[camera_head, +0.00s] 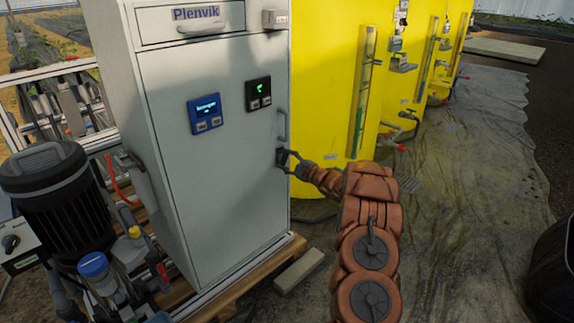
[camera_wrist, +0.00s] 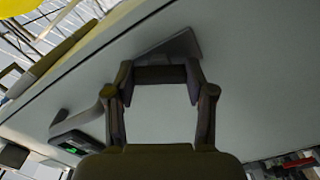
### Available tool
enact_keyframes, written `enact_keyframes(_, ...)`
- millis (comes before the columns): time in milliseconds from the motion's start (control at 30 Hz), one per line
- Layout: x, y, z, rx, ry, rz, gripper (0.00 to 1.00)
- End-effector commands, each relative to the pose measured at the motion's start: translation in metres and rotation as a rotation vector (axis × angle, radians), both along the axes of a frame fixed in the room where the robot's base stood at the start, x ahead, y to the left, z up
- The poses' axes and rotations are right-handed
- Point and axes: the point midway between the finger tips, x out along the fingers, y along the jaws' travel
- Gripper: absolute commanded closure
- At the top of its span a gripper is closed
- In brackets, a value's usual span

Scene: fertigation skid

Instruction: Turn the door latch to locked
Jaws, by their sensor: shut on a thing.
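The grey cabinet door (camera_head: 215,150) stands upright and looks closed in the head view. Its dark door latch (camera_head: 280,157) is at the right edge, below the grey bar handle (camera_head: 284,125). My gripper (camera_head: 290,162) reaches the latch from the right and largely covers it. In the wrist view my gripper (camera_wrist: 160,80) has its two fingers on either side of the dark latch (camera_wrist: 163,73), shut on it. A grey plate (camera_wrist: 182,46) shows behind the latch. The fingers hide the latch's ends, and I cannot read any lock marking.
Yellow tanks (camera_head: 325,90) stand just right of the cabinet. A black motor (camera_head: 55,195) and pipework stand at left. A pallet (camera_head: 255,270) lies under the cabinet. Two small displays (camera_head: 204,115) are on the door. The floor sheet (camera_head: 470,170) at right is largely clear.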

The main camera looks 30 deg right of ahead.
Motion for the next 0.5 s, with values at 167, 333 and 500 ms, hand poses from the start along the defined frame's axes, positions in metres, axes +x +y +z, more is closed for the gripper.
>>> enact_keyframes(167, 0.0002, -0.0002, -0.0024, -0.157, -0.041, 0.000, 0.81)
enact_keyframes(333, 0.0002, 0.0004, -0.0031, -0.287, -0.070, 0.002, 0.81)
enact_keyframes(500, 0.0003, 0.0006, -0.0014, -0.386, -0.094, 0.002, 0.81)
